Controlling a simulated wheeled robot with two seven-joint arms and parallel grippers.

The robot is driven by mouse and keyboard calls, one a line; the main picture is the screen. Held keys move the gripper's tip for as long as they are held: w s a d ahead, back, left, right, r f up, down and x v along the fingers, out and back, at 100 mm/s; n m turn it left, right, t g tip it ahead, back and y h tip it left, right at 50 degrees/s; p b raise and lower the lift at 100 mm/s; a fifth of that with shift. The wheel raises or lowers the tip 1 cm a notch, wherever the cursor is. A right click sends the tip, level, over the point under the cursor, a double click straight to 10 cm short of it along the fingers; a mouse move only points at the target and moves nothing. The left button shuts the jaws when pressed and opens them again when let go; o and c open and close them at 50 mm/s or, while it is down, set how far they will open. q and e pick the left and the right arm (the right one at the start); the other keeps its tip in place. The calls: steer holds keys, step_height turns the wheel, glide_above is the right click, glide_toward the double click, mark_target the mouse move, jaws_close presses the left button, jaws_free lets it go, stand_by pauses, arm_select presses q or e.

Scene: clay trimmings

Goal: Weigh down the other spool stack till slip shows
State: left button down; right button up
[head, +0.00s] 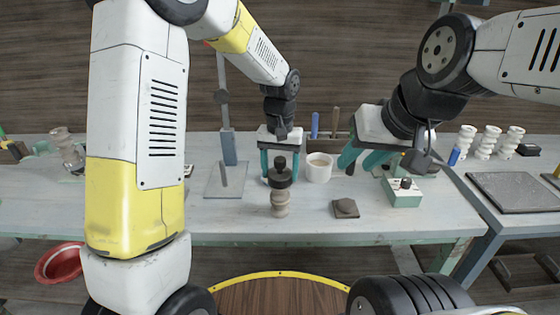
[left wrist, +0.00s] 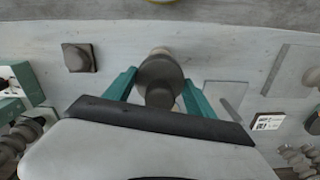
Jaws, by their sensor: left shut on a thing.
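A pale tan spool stack (head: 280,204) stands upright near the front edge of the table. A dark knobbed weight (head: 280,178) is directly on top of it; I cannot tell how much it bears on the stack. My left gripper (head: 279,172) points down with its teal fingers on either side of the weight, shut on it. In the left wrist view the weight (left wrist: 160,78) is between the fingers and hides most of the stack. My right gripper (head: 363,163) is to the right, over the back of the table, its fingers apart and seemingly empty. No slip is visible.
A white cup (head: 319,168) stands behind the stack. A brown slab with a lump (head: 345,208) and a green box with a knob (head: 403,193) are to the right. A stand with a flat plate (head: 225,182) is to the left. Several pale spool stacks (head: 488,142) stand at the far right.

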mark_target(280, 158)
arm_select(q)
steer(key=shift+c, duration=1.2)
jaws_free()
step_height(280, 158, up, 7)
steer(key=shift+r, duration=0.2)
steer(key=s+a+r+t+h, duration=0.2)
steer(key=s+a+r+t, duration=0.1)
steer(key=s+a+r, duration=0.6)
steer(key=s+a+n+t, duration=0.1)
steer(key=s+a+t, duration=0.2)
steer(key=s, duration=0.7)
steer(key=shift+s+a+n, duration=0.3)
steer(key=shift+a, duration=0.8)
